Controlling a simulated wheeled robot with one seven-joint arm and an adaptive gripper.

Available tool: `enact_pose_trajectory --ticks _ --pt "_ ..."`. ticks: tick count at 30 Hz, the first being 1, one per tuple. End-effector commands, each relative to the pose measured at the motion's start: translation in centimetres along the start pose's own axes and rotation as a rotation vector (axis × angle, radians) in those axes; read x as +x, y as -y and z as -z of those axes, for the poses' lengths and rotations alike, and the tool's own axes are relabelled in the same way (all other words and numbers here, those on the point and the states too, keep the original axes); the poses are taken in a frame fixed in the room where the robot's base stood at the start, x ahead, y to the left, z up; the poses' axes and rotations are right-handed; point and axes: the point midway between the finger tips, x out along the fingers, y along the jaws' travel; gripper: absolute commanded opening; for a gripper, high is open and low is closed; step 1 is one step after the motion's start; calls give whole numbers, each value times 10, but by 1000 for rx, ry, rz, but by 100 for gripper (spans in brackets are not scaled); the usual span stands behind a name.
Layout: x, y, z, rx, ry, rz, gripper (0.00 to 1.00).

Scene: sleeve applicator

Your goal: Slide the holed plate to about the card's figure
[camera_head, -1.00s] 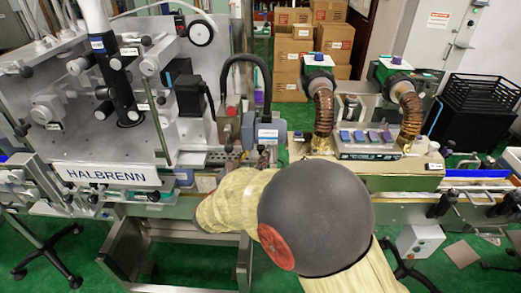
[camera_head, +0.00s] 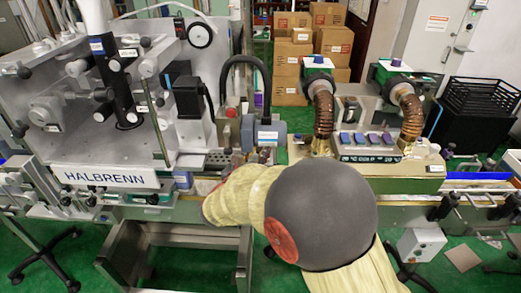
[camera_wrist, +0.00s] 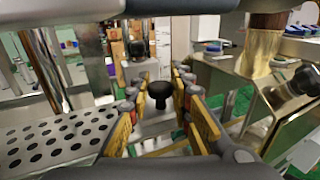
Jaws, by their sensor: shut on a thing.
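The holed plate (camera_wrist: 55,138) is a grey metal strip with rows of dark round holes, at the lower left of the wrist view. A perforated grey piece also shows small in the head view (camera_head: 218,158), just beyond my arm. My gripper (camera_wrist: 161,90) has its two padded fingers on either side of a black knob (camera_wrist: 160,98) and is shut on it. The knob's link to the plate is hidden. In the head view my arm hides my gripper. Several white labels show, but no figure on a card can be read.
The HALBRENN machine (camera_head: 70,150) stands at the left. A grey box with a white label (camera_head: 267,136) is beyond my arm. A brass housing (camera_wrist: 232,78) stands close on the right in the wrist view. Brown cartons (camera_head: 293,65) are stacked at the back.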

Motion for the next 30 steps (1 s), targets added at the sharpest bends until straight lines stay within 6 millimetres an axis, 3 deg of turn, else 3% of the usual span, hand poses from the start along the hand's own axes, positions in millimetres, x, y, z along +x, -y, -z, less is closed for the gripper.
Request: enact_pose_trajectory --ticks 7,30 --pt "0 0 0 0 0 0 0" --pt "0 0 4 0 -1 -1 0"
